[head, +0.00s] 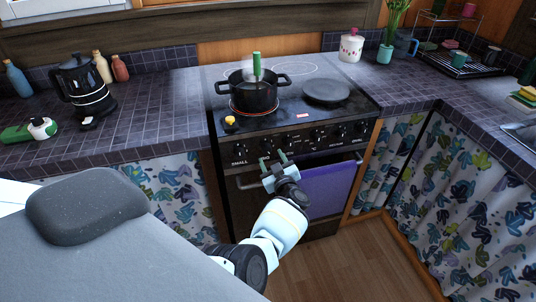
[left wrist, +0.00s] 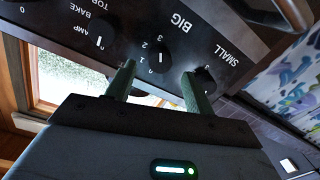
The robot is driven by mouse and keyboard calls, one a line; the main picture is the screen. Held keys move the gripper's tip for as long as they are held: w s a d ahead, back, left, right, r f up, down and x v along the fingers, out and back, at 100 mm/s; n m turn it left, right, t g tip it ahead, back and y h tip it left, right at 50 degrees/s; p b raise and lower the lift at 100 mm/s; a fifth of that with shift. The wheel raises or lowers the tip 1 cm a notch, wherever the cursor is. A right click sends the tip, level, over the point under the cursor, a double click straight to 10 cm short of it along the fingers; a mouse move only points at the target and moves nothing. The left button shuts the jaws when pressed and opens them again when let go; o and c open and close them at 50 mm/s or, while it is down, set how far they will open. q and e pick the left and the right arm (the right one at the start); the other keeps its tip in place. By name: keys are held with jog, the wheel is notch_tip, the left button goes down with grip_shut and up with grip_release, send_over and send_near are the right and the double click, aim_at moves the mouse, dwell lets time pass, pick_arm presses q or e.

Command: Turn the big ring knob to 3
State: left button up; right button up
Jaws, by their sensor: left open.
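The stove's front panel (head: 300,142) carries a row of black knobs. In the left wrist view the big ring knob (left wrist: 158,58) sits by the upside-down word BIG, with numbers around it and a white pointer line. My left gripper (head: 273,158) is open just in front of the panel, below the left part of the knob row. In the left wrist view its two green fingers (left wrist: 158,70) stand either side of the big ring knob, with nothing gripped; I cannot tell whether they touch it. The knob by SMALL (left wrist: 203,76) is close to the right-hand finger. My right gripper is out of view.
A black pot (head: 255,95) with a green-handled utensil stands on a red-lit ring. A dark round plate (head: 326,91) is at the right of the cooktop. A purple towel (head: 328,189) hangs on the oven front, beside my left arm. Wood floor (head: 345,262) is clear.

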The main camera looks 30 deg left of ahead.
pick_arm(q)
jog(key=v, duration=0.4)
jog(key=shift+s+d+p, duration=0.1)
jog(key=shift+d+p, duration=0.05)
jog(key=shift+p, duration=0.2)
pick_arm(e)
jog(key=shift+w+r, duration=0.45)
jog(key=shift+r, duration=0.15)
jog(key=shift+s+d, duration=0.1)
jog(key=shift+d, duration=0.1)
